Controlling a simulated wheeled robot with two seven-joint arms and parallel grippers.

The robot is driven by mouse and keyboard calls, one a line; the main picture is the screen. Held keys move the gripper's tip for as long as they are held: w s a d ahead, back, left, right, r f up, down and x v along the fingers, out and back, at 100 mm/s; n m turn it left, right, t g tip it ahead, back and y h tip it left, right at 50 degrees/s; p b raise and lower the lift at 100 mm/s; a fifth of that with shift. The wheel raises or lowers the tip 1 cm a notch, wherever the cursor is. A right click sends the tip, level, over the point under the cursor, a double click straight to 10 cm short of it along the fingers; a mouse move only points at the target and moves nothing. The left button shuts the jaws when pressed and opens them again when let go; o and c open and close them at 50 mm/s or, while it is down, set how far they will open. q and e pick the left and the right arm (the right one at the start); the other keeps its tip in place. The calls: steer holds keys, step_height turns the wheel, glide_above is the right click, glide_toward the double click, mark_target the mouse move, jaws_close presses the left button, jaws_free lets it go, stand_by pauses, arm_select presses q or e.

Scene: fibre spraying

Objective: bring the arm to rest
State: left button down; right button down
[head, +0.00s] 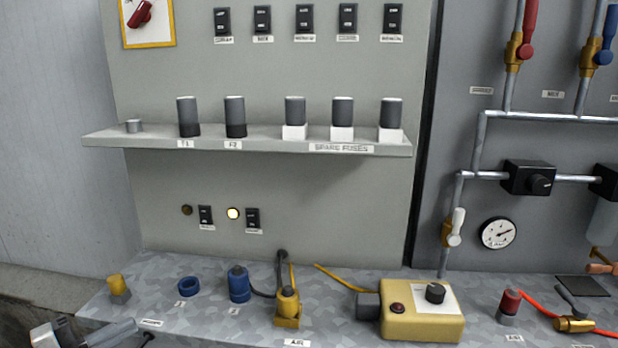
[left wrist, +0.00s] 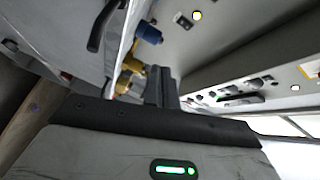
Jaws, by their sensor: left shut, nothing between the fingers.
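My left gripper (head: 122,330) shows at the lower left of the head view, low by the front left edge of the grey speckled bench (head: 200,325). In the left wrist view its dark fingers (left wrist: 161,85) are together and empty. The gripper is apart from the blue and yellow fittings on the bench. Part of my left arm is cut off by the bottom edge of the head view. My right gripper is in neither view.
The bench holds a yellow fitting (head: 119,288), a blue ring (head: 189,287), a blue plug (head: 239,284), a yellow connector (head: 287,307) and a yellow control box (head: 421,311). Above, a shelf (head: 260,142) carries several fuses. Pipes and a gauge (head: 497,234) are at the right.

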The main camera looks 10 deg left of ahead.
arm_select(q)
steer(key=s+d+f+n+y, duration=0.2)
steer(key=d+f+n+y, duration=0.15)
steer(key=f+n, duration=0.3)
steer(key=s+d+f+n+y, duration=0.25)
steer(key=d+f+n, duration=0.2)
steer(key=f, duration=0.25)
steer(key=s+d+f+n+g, duration=0.2)
steer(key=s+d+f+n, duration=0.1)
steer(key=d, duration=0.4)
steer(key=s+d+f+n+g, duration=0.2)
steer(key=s+d+f+n, duration=0.1)
steer(key=d, duration=0.5)
steer(key=shift+f+n+g, duration=0.3)
steer(key=shift+n+g, duration=0.1)
steer(key=shift+n, duration=0.1)
